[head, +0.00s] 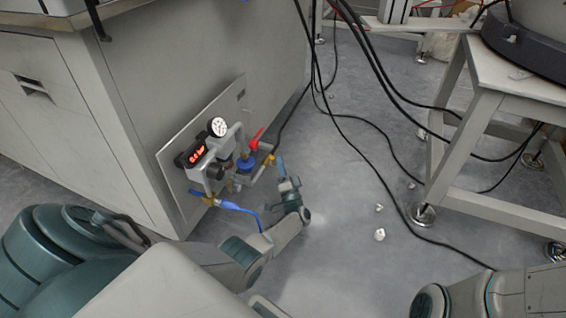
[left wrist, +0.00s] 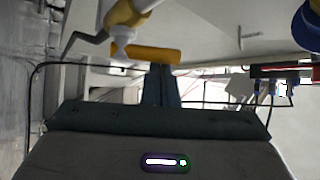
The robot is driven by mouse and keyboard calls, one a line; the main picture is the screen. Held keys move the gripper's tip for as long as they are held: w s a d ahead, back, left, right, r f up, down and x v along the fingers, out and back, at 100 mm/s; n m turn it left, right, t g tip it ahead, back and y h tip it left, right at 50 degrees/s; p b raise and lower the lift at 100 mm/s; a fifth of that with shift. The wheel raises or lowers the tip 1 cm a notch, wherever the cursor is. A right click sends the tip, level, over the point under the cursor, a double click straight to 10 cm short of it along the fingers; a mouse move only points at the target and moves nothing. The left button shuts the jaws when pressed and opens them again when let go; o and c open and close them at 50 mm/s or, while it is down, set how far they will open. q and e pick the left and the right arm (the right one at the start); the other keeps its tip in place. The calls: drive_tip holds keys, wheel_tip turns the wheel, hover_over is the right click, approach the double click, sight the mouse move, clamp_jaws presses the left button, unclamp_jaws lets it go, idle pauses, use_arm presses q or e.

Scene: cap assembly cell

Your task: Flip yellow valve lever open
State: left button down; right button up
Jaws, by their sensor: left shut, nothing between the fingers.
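The yellow valve lever (head: 268,160) sits at the right end of the pipe assembly on the cabinet's side panel. In the left wrist view the yellow lever (left wrist: 153,54) lies nearly level across the top of my fingers, joined to a yellow valve body (left wrist: 122,14). My left gripper (head: 280,162) is shut and empty, pointing up beside the lever. In the left wrist view its fingertips (left wrist: 161,68) are right at the lever's right part; I cannot tell whether they touch. My right gripper is out of view.
A red lever (head: 256,138), a blue knob (head: 241,165), a gauge (head: 218,127) and a lit red display (head: 197,154) crowd the panel (head: 178,157). A blue hose (head: 236,208) hangs below. Black cables cross the floor to the right. A grey stand (head: 462,205) stands at right.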

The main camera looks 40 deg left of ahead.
use_arm(q)
drive_tip(key=shift+s+f+n+y+b, duration=0.25)
drive_tip(key=shift+n+y+b, duration=0.05)
drive_tip(key=shift+b, duration=0.05)
drive_tip(key=shift+s, duration=0.1)
drive_tip(key=shift+s+f, duration=0.4)
drive_tip(key=shift+f, duration=0.3)
idle(1.0)
drive_tip(key=shift+r, duration=0.1)
idle(0.3)
